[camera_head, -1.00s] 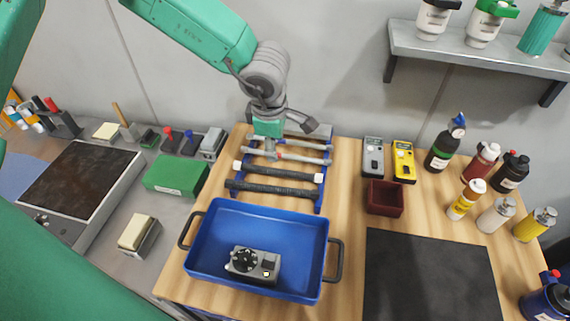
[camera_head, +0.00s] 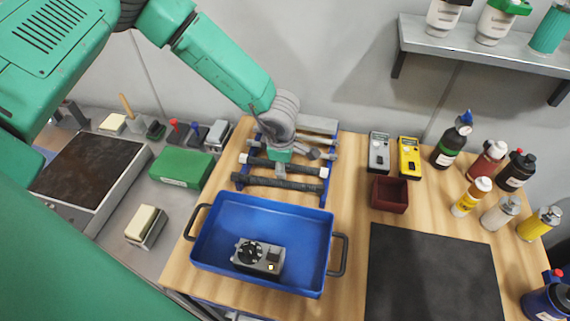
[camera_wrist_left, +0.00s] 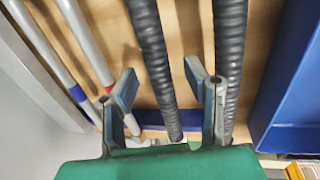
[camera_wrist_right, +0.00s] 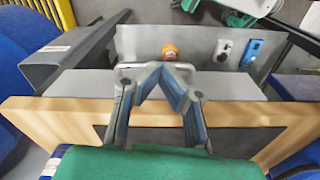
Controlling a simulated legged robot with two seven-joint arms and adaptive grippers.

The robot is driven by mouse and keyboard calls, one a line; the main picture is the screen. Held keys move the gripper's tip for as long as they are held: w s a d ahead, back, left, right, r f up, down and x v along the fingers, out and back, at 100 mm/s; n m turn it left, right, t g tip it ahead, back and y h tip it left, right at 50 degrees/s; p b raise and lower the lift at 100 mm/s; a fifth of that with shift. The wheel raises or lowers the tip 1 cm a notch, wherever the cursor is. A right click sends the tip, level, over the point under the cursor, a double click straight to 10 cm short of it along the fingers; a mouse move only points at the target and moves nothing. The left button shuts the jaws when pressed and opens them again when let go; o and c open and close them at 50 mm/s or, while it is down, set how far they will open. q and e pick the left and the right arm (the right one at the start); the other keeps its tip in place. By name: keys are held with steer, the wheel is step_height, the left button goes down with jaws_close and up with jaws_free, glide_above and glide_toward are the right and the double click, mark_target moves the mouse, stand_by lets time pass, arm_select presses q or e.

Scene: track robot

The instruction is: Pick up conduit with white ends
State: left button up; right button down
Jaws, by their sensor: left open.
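The conduit with white ends (camera_head: 285,168) is a dark ribbed tube lying across a blue rack (camera_head: 324,197) behind the blue tray. Its two white ends show in the head view. My left gripper (camera_head: 282,160) is over the rack, partly hiding the conduit. In the left wrist view my left gripper (camera_wrist_left: 158,90) is open, its fingers on either side of a ribbed conduit (camera_wrist_left: 153,60); contact cannot be told. A second, all-dark conduit (camera_head: 278,183) lies nearer the tray. My right gripper (camera_wrist_right: 155,85) shows only in its wrist view, with nothing seen in it; its opening is unclear.
The blue tray (camera_head: 208,257) in front holds a grey device (camera_head: 258,257). Grey pipes (camera_wrist_left: 88,40) lie behind the conduits. A dark red box (camera_head: 389,194), two meters and several bottles stand at the right. A black mat (camera_head: 432,275) is bare.

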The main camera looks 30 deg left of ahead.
arm_select(q)
steer(key=shift+a, duration=0.15)
arm_select(e)
steer(key=shift+a, duration=0.1)
arm_select(q)
steer(key=shift+s+a, duration=0.1)
steer(key=shift+a, duration=0.15)
jaws_close()
arm_select(e)
steer(key=shift+a+r, duration=0.1)
steer(key=shift+a, duration=0.15)
arm_select(q)
steer(key=shift+d, duration=0.25)
arm_select(e)
steer(key=shift+d, duration=0.15)
